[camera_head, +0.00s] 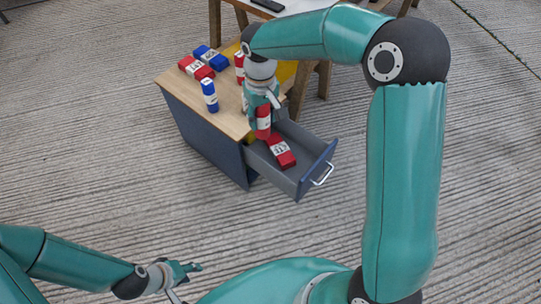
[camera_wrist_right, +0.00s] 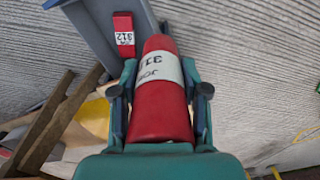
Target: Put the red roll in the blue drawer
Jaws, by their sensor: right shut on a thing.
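The blue drawer (camera_head: 318,171) is pulled out of a blue cabinet with a wooden top. A red roll with a white label (camera_head: 263,124) hangs upright in my right gripper (camera_head: 264,104), over the back part of the open drawer. In the right wrist view the fingers (camera_wrist_right: 160,92) close on both sides of this red roll (camera_wrist_right: 160,112). Another red roll (camera_head: 281,152) lies inside the drawer; it also shows in the wrist view (camera_wrist_right: 124,30). My left gripper (camera_head: 188,282) is low at the left, empty, fingers apart, far from the cabinet.
On the wooden top (camera_head: 232,118) lie a red roll (camera_head: 196,67) and a blue roll (camera_head: 209,57). A blue roll (camera_head: 209,95) and a red roll (camera_head: 239,68) stand upright there. A table with wooden legs (camera_head: 324,80) is behind. The floor in front is clear.

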